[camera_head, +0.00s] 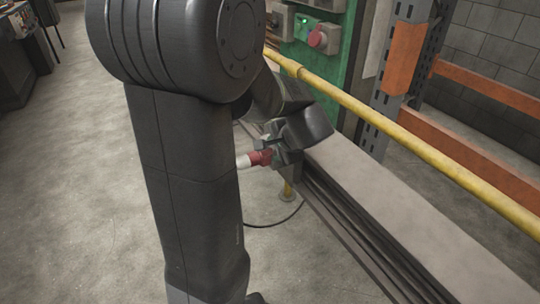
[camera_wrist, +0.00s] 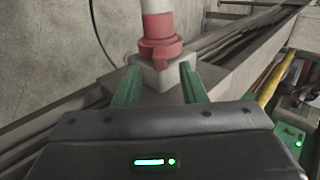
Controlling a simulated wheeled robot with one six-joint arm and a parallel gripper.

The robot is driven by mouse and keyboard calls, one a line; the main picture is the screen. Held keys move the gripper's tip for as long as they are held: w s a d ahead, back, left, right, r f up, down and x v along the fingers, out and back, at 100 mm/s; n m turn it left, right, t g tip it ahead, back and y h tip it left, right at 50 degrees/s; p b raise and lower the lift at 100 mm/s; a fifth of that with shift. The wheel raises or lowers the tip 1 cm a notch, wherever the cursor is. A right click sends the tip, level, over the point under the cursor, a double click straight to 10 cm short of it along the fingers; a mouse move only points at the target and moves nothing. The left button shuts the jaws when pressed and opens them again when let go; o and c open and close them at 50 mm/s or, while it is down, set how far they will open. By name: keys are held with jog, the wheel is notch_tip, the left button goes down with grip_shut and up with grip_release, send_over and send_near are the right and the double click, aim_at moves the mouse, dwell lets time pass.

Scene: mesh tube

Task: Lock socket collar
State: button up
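A red socket collar (camera_wrist: 160,42) with a white body (camera_wrist: 157,6) behind it shows at the top middle of the wrist view. It sits against a pale square block (camera_wrist: 160,75). The red part (camera_head: 260,157) and white part (camera_head: 243,161) also show in the head view, beside my gripper (camera_head: 280,148). In the wrist view my gripper (camera_wrist: 158,72) has its two green fingers apart, one on each side of the pale block. The red collar lies just beyond the fingertips, and I see nothing clamped. My arm hides part of the white body in the head view.
A yellow rail (camera_head: 400,132) runs along a long grey ledge (camera_head: 400,205) on the right. A green cabinet (camera_head: 325,62) with a red round fitting (camera_head: 317,39) stands behind. A dark cable (camera_head: 275,222) lies on the concrete floor. Open floor (camera_head: 70,190) is at left.

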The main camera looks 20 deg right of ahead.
aim_at(271, 153)
jog(key=shift+b+x, duration=0.35)
jog(key=shift+x, duration=1.65)
grip_shut()
jog(key=shift+s+d+f+b, duration=0.15)
jog(key=shift+f+b, duration=0.2)
jog(key=shift+b, duration=0.7)
jog(key=t+b, duration=0.1)
jog(key=b, duration=0.2)
jog(key=shift+s+f, duration=0.2)
jog(key=shift+r+t, duration=0.2)
jog(key=shift+t, duration=0.1)
grip_release()
